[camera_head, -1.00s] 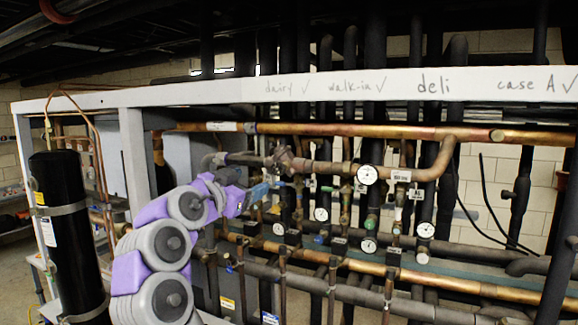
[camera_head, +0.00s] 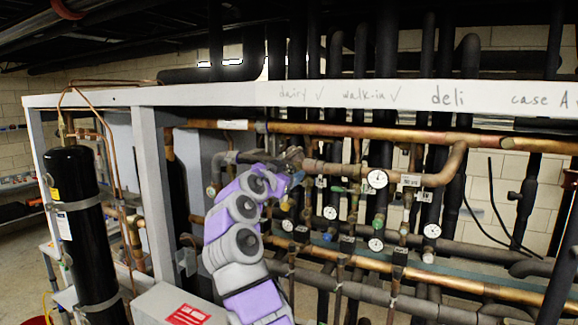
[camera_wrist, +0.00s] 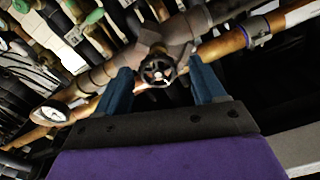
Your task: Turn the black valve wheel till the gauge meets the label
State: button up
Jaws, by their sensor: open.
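The black valve wheel (camera_wrist: 158,70) is small and round with spokes, on a valve body in the pipe run. In the wrist view it shows between the two blue fingers of my open gripper (camera_wrist: 160,82), near their tips. I cannot tell whether the fingers touch it. In the head view my gripper (camera_head: 297,181) is at the pipes and the arm hides the wheel. A white round gauge (camera_head: 377,179) sits on the pipe left of a white label (camera_head: 411,181). A gauge also shows at left in the wrist view (camera_wrist: 49,113). Its needle is too small to read.
A white beam (camera_head: 440,94) with handwritten names crosses above the pipes. Copper pipes (camera_head: 400,133) run behind and right of my arm. Several other gauges (camera_head: 432,231) sit lower. A black cylinder (camera_head: 75,215) stands at left.

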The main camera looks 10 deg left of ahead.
jog(key=shift+w+d+f, duration=0.1)
jog(key=shift+w+d, duration=0.3)
jog(key=shift+w, duration=0.2)
jog(key=shift+w+d+f, duration=0.1)
jog(key=shift+w+d, duration=0.3)
jog(key=shift+w, duration=0.15)
jog(key=shift+s+d+r, duration=0.1)
jog(key=shift+c, duration=1.1)
jog(key=shift+s+a, duration=0.1)
jog(key=shift+a, duration=0.7)
jog(key=c, duration=0.5)
jog(key=shift+d, duration=0.25)
jog(key=c, duration=0.3)
